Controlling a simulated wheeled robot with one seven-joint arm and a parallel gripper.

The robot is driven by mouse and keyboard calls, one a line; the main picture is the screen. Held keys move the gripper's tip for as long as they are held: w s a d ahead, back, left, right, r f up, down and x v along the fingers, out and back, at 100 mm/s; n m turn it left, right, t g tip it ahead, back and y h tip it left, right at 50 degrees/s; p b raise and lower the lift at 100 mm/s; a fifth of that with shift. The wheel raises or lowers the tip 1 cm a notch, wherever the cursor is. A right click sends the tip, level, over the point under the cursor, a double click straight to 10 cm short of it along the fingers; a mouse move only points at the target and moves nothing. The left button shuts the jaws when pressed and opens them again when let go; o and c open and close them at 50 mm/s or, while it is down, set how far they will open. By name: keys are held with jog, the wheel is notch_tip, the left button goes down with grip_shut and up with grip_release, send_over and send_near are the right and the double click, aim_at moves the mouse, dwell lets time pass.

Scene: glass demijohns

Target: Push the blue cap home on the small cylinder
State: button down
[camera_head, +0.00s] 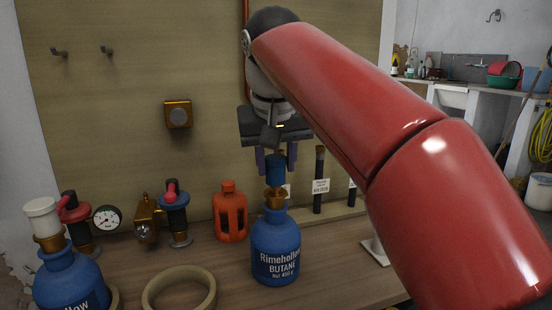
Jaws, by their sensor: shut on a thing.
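The small cylinder (276,262) is blue, labelled "Rimehollow BUTANE Net 450 g", and stands upright on the wooden bench. A brass valve (275,198) tops it. The blue cap (275,172) sits directly above the valve, in line with it. Its lower edge appears to meet the brass, but I cannot tell how far down it sits. My gripper (276,160) points down from above, with its two purple-grey fingers on either side of the cap, shut on it. The fingers hide part of the cap's sides.
Left stand another blue cylinder (68,282) with a white cap, a gauge (107,217) and regulators (174,215). An orange caged item (230,214) stands behind the small cylinder. A tan ring (152,295) lies front left. Dark rods (319,180) stand behind right. My red arm covers the right.

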jog(key=shift+f+b, duration=0.55)
jog(key=shift+f, duration=0.6)
dwell(0.8)
jog(key=c, duration=0.9)
grip_release()
jog(key=shift+o, duration=0.2)
jog(key=shift+r, duration=0.2)
jog(key=shift+p+v, duration=1.65)
jog(key=shift+v, duration=1.3)
